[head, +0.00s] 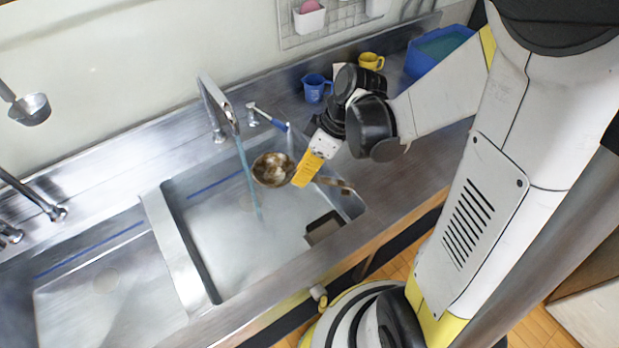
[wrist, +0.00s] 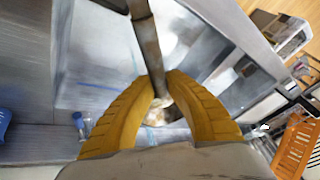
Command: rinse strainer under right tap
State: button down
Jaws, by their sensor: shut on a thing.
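The strainer's round bowl (head: 272,169), brown and whitish inside, is over the right sink basin (head: 215,240) in the head view. Its handle (head: 335,183) runs to the right, past my gripper. My gripper (head: 301,178) has yellow fingers, shut on the strainer beside the bowl. In the wrist view, the fingers (wrist: 162,84) close around a thin dark handle (wrist: 147,42). The right tap (head: 216,98) is running. Its water stream (head: 246,170) falls just left of the bowl; I cannot tell whether it touches the rim.
A blue jug (head: 315,87), a yellow cup (head: 371,61) and a blue tub (head: 437,48) stand on the counter behind my arm. A blue-handled lever (head: 268,119) is right of the tap. The left basin (head: 110,295) looks empty. A ladle (head: 30,108) hangs at the left.

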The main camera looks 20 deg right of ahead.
jog(key=w+a+f+b, duration=0.2)
jog(key=w+a, duration=0.2)
jog(key=w, duration=0.6)
jog(key=shift+d+f, duration=0.1)
jog(key=shift+d, duration=0.05)
dwell(0.7)
jog(key=shift+w+d, duration=0.2)
jog(key=shift+d, duration=0.2)
jog(key=shift+s+a, duration=0.1)
jog(key=shift+a, duration=0.05)
jog(key=shift+s+a, duration=0.15)
jog(key=shift+a, duration=0.3)
jog(key=shift+s, duration=0.1)
